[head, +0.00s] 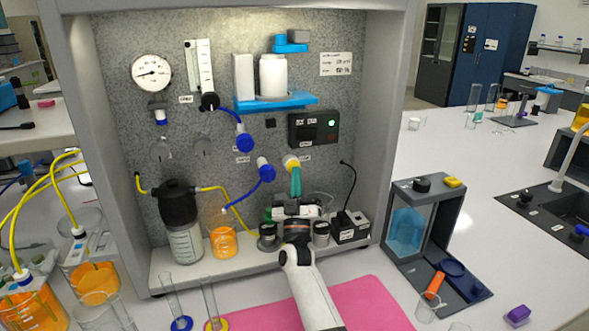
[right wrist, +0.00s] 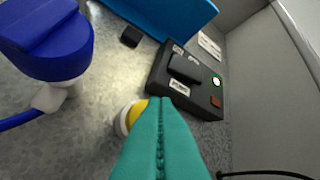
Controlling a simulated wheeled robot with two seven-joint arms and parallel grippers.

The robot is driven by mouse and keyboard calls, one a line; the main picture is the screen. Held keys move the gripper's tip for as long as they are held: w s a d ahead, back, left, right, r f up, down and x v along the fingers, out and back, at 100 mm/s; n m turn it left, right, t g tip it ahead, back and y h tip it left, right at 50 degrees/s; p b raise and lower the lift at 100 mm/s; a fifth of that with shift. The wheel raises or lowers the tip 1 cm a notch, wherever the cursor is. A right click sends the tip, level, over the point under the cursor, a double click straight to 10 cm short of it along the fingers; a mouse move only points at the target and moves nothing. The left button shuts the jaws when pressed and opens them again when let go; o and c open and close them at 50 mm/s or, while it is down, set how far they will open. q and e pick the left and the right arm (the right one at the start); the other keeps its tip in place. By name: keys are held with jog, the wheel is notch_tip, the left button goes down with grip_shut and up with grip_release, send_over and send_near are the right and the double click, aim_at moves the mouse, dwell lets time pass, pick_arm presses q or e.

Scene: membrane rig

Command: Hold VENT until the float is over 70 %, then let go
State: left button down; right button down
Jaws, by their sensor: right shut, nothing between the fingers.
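A yellow round button with a pale collar (head: 291,162) sits on the speckled panel, with a small label beside it that is too small to read for certain as VENT. It also shows in the right wrist view (right wrist: 132,115), partly hidden by my fingers. My right gripper (head: 296,170) is shut and empty, its teal fingertips at the button's lower edge in the head view. I cannot tell whether they touch or press it. The clear flow tube with a scale (head: 202,65) stands upper left on the panel; its float is too small to read. My left gripper is not in view.
A black switch box (head: 313,128) with a green light is above right of the button. Blue valve knobs (head: 266,170) with blue tubing are close on the left. A blue shelf (head: 275,102) holds a white bottle. Bottles and an orange beaker (head: 223,240) stand below.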

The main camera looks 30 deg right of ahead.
jog(key=shift+w+d+b, duration=0.1)
jog(key=shift+w+b, duration=0.35)
jog(key=shift+w, duration=0.1)
dwell(0.5)
dwell(2.9)
jog(key=shift+s+a+p, duration=0.2)
jog(key=shift+s+p, duration=0.55)
jog(key=shift+s, duration=0.2)
jog(key=shift+s+a+p, duration=0.2)
jog(key=shift+s+p, duration=0.4)
jog(key=shift+s, duration=0.2)
jog(key=shift+s+a+p, duration=0.2)
jog(key=shift+s+p, duration=0.35)
jog(key=shift+s, duration=0.25)
jog(key=shift+s+a+p, duration=0.2)
jog(key=shift+s+p, duration=0.4)
jog(key=shift+s, duration=0.2)
